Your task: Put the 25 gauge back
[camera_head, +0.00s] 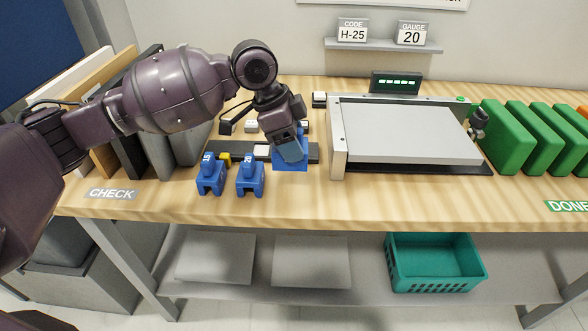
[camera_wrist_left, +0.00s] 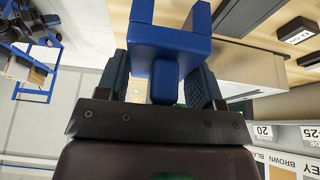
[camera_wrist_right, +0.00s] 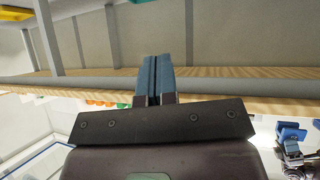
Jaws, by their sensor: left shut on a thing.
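My left gripper (camera_head: 288,143) is shut on a blue gauge (camera_head: 291,165), above the front part of the bench and left of the grey panel. In the left wrist view the held gauge (camera_wrist_left: 170,42) is a blue forked block, its stem between the two fingers (camera_wrist_left: 162,85). Its number does not show. Two other blue gauges stand upright at the front left: one (camera_head: 211,180) with a label too small to read surely, and one marked 20 (camera_head: 250,181). My right gripper shows only in the right wrist view (camera_wrist_right: 157,78), fingers together and empty.
A dark strip (camera_head: 303,151) lies behind the gauges. The machine with a grey panel (camera_head: 405,132) fills the middle. Signs read CODE H-25 (camera_head: 352,33) and GAUGE 20 (camera_head: 411,37). Green boards (camera_head: 503,138) stand at right; a green basket (camera_head: 433,265) is below.

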